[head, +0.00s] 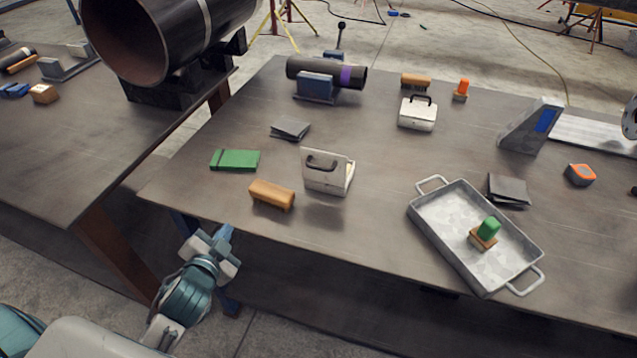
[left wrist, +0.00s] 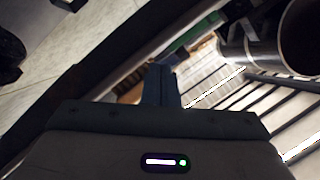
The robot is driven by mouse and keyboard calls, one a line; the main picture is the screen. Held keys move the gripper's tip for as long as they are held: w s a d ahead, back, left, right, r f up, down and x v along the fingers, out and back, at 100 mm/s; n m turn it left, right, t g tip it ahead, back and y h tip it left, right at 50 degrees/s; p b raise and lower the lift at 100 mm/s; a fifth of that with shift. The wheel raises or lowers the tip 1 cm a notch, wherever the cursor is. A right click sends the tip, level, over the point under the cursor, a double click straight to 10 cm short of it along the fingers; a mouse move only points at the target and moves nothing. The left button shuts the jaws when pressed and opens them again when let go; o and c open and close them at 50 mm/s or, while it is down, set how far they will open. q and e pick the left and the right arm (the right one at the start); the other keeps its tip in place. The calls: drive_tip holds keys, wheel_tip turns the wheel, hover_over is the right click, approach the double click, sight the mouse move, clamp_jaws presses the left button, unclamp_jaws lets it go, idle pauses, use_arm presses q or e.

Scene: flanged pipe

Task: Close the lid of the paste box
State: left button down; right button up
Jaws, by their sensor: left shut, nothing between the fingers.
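A small white box (head: 343,184) with its lid (head: 321,174) standing up sits near the front of the table. A dark handle (head: 322,162) is on the lid's face toward me. I take this as the paste box; its inside is mostly hidden behind the lid. A second white box (head: 417,115) with a dark top handle stands farther back and looks closed. My left gripper (head: 225,237) is shut and empty, off the table's front edge, left of and nearer than the open box. Its shut fingers also show in the left wrist view (left wrist: 160,86). My right gripper is not in view.
A wooden brush-like block (head: 272,194) lies just left of the open box, with a green pad (head: 235,160) behind it. A metal tray (head: 437,236) with a green-topped block (head: 487,231) stands to the right. A large pipe (head: 135,35) rests back left. Table between box and tray is clear.

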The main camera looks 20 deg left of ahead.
use_arm(q)
drive_tip(key=w+d+r+m+t+h, duration=0.1)
drive_tip(key=r+m+h, duration=0.1)
drive_tip(key=m, duration=0.1)
drive_tip(key=w+d+r+m+t+h, duration=0.1)
drive_tip(key=w+r+m+t+h, duration=0.1)
drive_tip(key=m, duration=0.1)
drive_tip(key=w+r+m+t+h, duration=0.1)
drive_tip(key=r+m+h, duration=0.1)
drive_tip(key=m, duration=0.1)
drive_tip(key=shift+w+d+r+t, duration=0.2)
drive_tip(key=shift+d+t, duration=0.1)
drive_tip(key=shift+d, duration=0.1)
drive_tip(key=d+m+g+h, duration=0.1)
drive_tip(key=d+m+h, duration=0.2)
drive_tip(key=m+h, duration=0.4)
drive_tip(key=m+g+h+p, duration=0.5)
drive_tip(key=m, duration=0.1)
approach(328, 172)
drive_tip(key=d, duration=0.3)
drive_tip(key=w, duration=0.1)
drive_tip(key=w+p, duration=0.1)
drive_tip(key=w, duration=0.1)
drive_tip(key=shift+d+r, duration=0.35)
drive_tip(key=shift+w, duration=0.35)
drive_tip(key=shift+a+y+p, duration=0.1)
drive_tip(key=shift+y+p, duration=0.2)
drive_tip(key=shift+p, duration=0.05)
